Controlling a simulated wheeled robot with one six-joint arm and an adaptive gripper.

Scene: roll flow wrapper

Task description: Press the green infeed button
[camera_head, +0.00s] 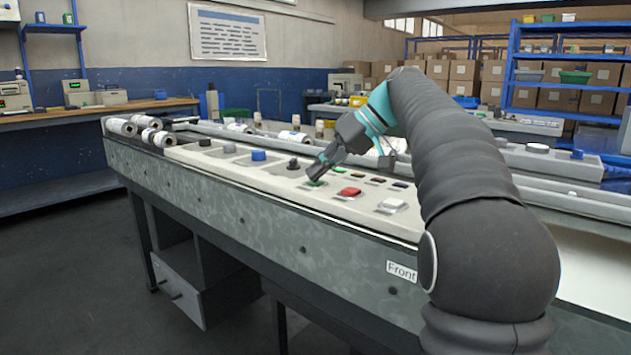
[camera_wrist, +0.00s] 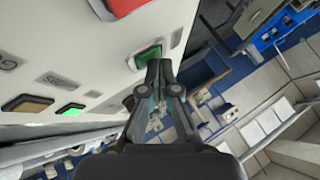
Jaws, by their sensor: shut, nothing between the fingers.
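The green button (camera_head: 315,183) sits on the pale control panel (camera_head: 232,168), left of a red button (camera_head: 349,192). My gripper (camera_head: 318,175) is shut and empty, with its fingertips right at the green button in the head view. In the wrist view the green button (camera_wrist: 148,56) shows just ahead of the fingertips (camera_wrist: 160,66), partly hidden by them. I cannot tell whether the tips touch it. The red button (camera_wrist: 122,5) is at the top edge there.
A black knob (camera_head: 293,164) and a blue knob (camera_head: 258,155) stand left of the green button. A white button (camera_head: 392,204) is to the right. Small dark and green indicators lie behind. White rolls (camera_head: 122,127) lie at the machine's far left end.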

